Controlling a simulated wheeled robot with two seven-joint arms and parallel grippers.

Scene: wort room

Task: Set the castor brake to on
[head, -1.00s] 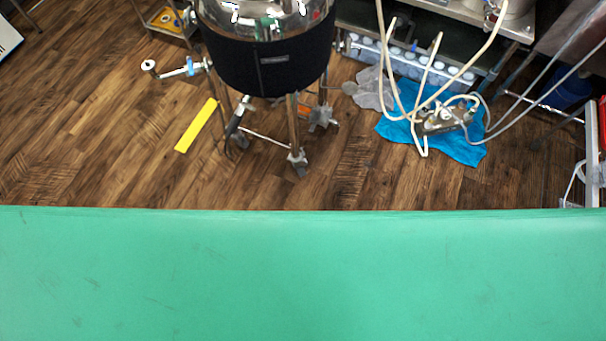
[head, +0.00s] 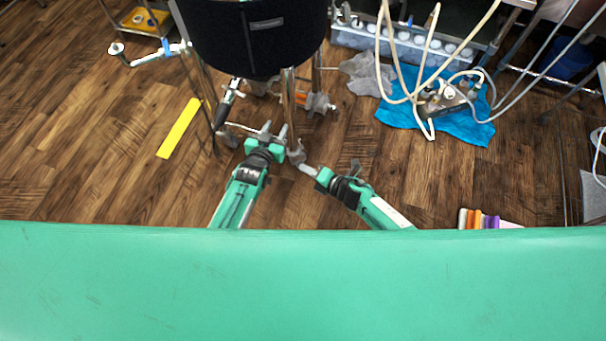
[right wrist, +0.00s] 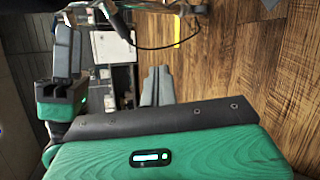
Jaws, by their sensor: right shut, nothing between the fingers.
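A dark-jacketed metal vessel (head: 256,40) stands on legs with castors. The near castor (head: 296,153), at the foot of the front leg, is small and partly crowded by my grippers; its brake lever and setting cannot be made out. My left gripper (head: 274,131) is open just left of this leg, its fingers pointing toward the vessel. My right gripper (head: 304,167) is shut and empty, its tip close to the near castor on the lower right; contact cannot be told. The right wrist view shows its closed grey fingers (right wrist: 157,86) and my left gripper (right wrist: 67,52) at the left.
Another castor (head: 318,104) is behind to the right. A yellow strip (head: 179,128) lies on the wooden floor at left. A blue cloth (head: 470,125) with hoses and a fitting lies right. A green surface (head: 300,285) fills the foreground. Floor between is mostly clear.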

